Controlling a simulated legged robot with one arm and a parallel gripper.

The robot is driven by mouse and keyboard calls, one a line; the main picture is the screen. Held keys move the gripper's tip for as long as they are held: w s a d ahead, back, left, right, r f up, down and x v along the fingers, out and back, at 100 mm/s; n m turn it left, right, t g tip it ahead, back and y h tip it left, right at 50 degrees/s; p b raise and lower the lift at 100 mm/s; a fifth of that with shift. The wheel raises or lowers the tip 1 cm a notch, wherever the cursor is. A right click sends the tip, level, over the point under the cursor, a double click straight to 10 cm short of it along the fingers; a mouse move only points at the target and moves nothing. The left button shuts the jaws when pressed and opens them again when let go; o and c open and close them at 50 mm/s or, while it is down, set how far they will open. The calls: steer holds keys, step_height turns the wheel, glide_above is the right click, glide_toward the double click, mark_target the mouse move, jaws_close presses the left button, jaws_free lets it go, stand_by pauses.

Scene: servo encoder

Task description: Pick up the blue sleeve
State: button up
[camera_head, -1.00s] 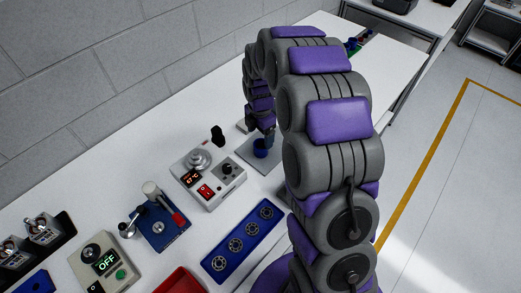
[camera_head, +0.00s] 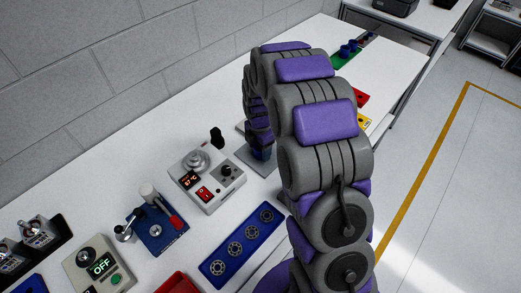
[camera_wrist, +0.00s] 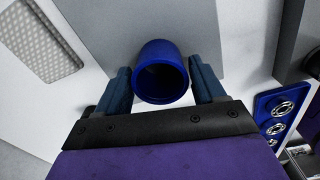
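The blue sleeve (camera_wrist: 160,72) is a hollow cylinder, its open end facing the wrist camera. It stands on a grey plate (camera_wrist: 200,28). My gripper (camera_wrist: 161,84) is around it, one finger on each side, with small gaps seeming to show between fingers and sleeve. In the head view my gripper (camera_head: 262,148) is low over the grey plate (camera_head: 250,162), and the sleeve is mostly hidden by it.
A grey heater-like box (camera_head: 206,180) with a red switch stands left of the plate. A blue tray (camera_head: 243,241) of bearings lies in front. A wall runs behind.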

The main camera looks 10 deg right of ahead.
steer(key=c, duration=0.7)
steer(key=shift+r, duration=0.1)
